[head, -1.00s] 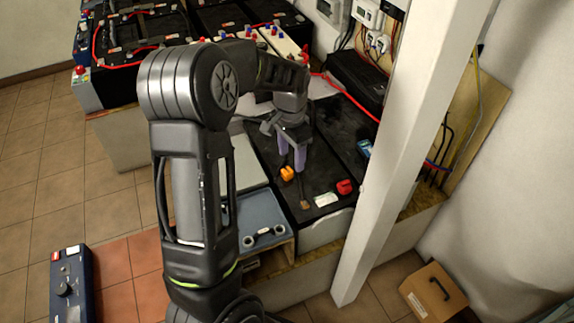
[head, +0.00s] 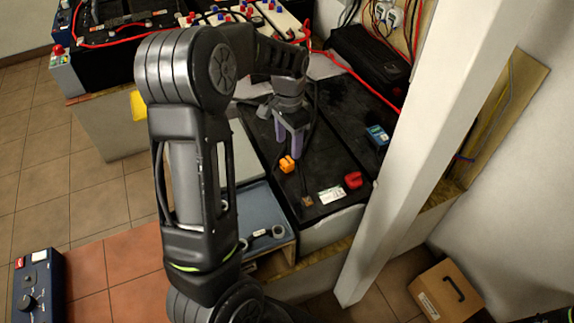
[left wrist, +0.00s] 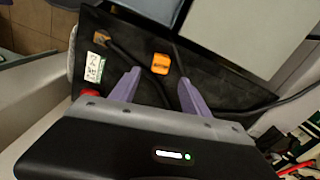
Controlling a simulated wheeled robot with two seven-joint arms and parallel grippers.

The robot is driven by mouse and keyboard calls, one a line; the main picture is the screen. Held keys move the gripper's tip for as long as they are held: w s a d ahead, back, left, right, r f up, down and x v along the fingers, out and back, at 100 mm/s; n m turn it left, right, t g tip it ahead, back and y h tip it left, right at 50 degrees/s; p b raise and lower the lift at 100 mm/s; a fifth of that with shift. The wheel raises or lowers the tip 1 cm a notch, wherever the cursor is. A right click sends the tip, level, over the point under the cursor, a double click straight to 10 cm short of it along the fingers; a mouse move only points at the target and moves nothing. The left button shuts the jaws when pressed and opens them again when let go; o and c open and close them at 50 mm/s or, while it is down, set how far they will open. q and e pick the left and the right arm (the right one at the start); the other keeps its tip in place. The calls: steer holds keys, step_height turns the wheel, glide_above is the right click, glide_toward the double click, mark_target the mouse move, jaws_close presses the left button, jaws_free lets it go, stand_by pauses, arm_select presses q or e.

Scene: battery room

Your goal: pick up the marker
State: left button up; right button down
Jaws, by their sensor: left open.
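I cannot make out a marker for certain in either view. My left gripper (head: 291,152) is open and empty, with its two purple fingers pointing down over the black battery top (head: 270,137). An orange terminal cap (head: 287,164) sits on that battery just below the fingertips. In the left wrist view, the fingertips (left wrist: 160,76) stand apart, and the orange cap (left wrist: 160,63) shows between and beyond them. A dark rod or cable (left wrist: 124,57) lies across the battery top there, partly hidden by a finger. My right gripper is not in view.
A red cap (head: 353,180), a white label (head: 332,194) and a blue device (head: 377,136) are on the battery tops. A white post (head: 425,150) stands right of my arm. A blue tray (head: 258,208) holds a wrench. A cardboard box (head: 447,290) is on the floor.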

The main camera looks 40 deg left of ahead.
mark_target(288, 160)
arm_select(q)
steer(key=shift+f, duration=1.3)
steer(key=shift+f, duration=0.1)
step_height(288, 160, down, 5)
steer(key=shift+p, duration=0.35)
steer(key=shift+c, duration=0.5)
jaws_close()
